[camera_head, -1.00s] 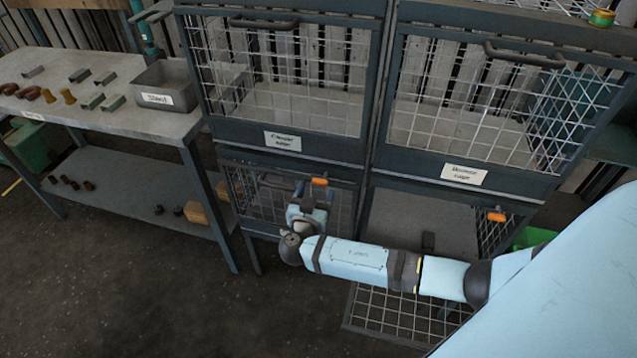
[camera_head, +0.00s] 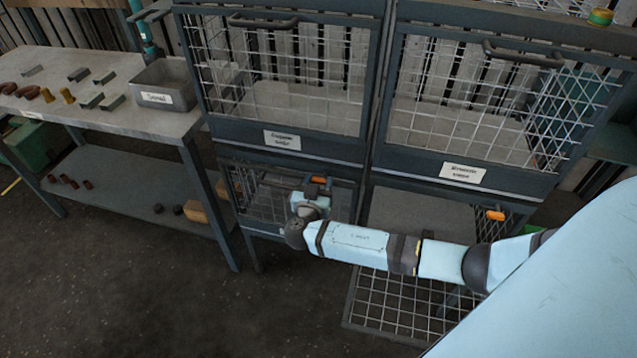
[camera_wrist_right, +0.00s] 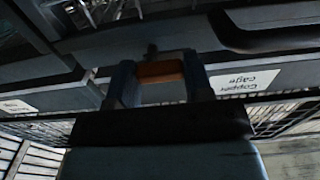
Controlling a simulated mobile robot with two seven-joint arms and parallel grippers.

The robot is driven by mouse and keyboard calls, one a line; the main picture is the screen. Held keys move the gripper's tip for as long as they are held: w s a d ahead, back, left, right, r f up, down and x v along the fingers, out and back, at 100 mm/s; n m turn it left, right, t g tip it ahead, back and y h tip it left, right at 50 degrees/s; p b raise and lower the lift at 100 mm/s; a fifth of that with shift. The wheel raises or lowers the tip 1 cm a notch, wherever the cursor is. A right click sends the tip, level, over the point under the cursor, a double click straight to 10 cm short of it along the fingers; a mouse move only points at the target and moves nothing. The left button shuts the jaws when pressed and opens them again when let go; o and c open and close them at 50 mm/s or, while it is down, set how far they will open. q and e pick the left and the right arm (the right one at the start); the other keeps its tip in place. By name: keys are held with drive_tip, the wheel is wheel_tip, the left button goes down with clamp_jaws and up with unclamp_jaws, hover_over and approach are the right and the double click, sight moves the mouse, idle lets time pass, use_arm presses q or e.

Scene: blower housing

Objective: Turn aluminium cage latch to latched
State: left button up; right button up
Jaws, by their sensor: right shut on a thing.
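The orange latch handle (camera_head: 318,179) is on the top frame of the lower left cage (camera_head: 262,200), whose mesh door looks closed. No label naming this cage as aluminium is readable. My right gripper (camera_head: 318,183) reaches it from below and in front. In the right wrist view the orange handle (camera_wrist_right: 160,72) lies crosswise between the two dark fingers of my right gripper (camera_wrist_right: 160,80), which is shut on it. The wrist and hand partly cover the cage front. My left gripper is not in view.
The lower right cage (camera_head: 415,212) has its mesh door (camera_head: 400,310) hanging down and open, with another orange latch (camera_head: 495,215). Two closed upper cages, labelled copper (camera_head: 283,140) and another metal (camera_head: 463,173), stand above. A workbench (camera_head: 130,119) is at left. The floor in front is clear.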

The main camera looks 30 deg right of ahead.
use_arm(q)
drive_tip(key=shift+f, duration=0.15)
use_arm(e)
drive_tip(key=n, duration=1.6)
drive_tip(key=shift+s+d+f, duration=0.2)
drive_tip(key=shift+f, duration=0.15)
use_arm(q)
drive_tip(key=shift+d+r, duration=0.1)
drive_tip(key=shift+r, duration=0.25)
use_arm(e)
drive_tip(key=shift+n, duration=0.9)
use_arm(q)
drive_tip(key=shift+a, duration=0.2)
use_arm(e)
drive_tip(key=shift+f, duration=0.1)
